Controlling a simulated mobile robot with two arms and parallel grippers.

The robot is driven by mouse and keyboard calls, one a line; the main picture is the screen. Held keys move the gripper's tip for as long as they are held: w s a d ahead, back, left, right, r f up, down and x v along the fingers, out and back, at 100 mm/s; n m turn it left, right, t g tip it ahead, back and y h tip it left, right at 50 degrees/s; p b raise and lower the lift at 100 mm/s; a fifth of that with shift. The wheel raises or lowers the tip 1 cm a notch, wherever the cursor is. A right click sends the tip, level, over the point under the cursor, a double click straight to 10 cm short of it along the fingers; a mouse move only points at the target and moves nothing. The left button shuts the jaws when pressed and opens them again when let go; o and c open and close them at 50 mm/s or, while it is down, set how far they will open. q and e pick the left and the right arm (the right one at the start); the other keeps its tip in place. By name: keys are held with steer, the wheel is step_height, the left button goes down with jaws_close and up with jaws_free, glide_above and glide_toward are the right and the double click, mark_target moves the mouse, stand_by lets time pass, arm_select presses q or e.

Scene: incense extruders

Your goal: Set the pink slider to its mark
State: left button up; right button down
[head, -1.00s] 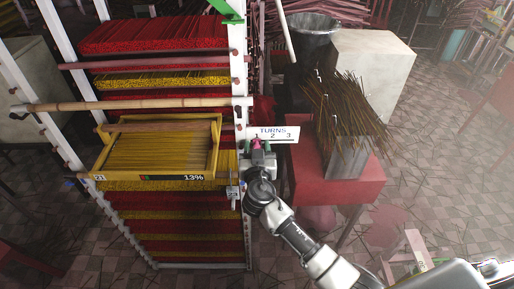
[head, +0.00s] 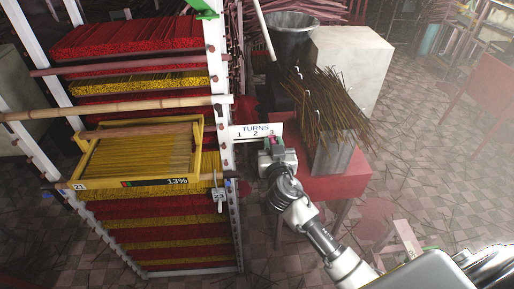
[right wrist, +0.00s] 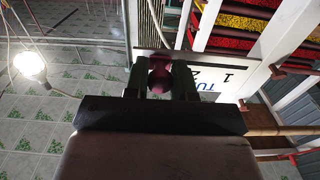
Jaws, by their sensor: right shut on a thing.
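The white TURNS sign (head: 243,131) bears the numbers 1, 2 and 3 and is fixed beside the rack's right post. The pink slider (head: 272,139) sits at the sign's lower right, by the 3, mostly hidden by my gripper. My right gripper (head: 271,144) is shut on it, reaching up from the lower right. In the right wrist view the slider's dark pink round knob (right wrist: 160,77) is between the two fingers (right wrist: 160,82), with the sign (right wrist: 232,82) behind to the right. I cannot see a separate mark for the slider. My left gripper is out of view.
The rack holds red and yellow incense bundles (head: 130,38) and a yellow framed tray (head: 140,155) showing 13%. A small grey device (head: 219,194) hangs on its post. A red table (head: 345,182) with a container of brown sticks (head: 330,110) stands close right.

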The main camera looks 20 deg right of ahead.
steer(key=shift+d, duration=0.1)
steer(key=c, duration=1.3)
jaws_free()
steer(key=shift+c, duration=0.2)
steer(key=o, duration=0.4)
steer(key=shift+s+d, duration=0.1)
steer(key=shift+d, duration=0.15)
steer(key=shift+a, duration=0.15)
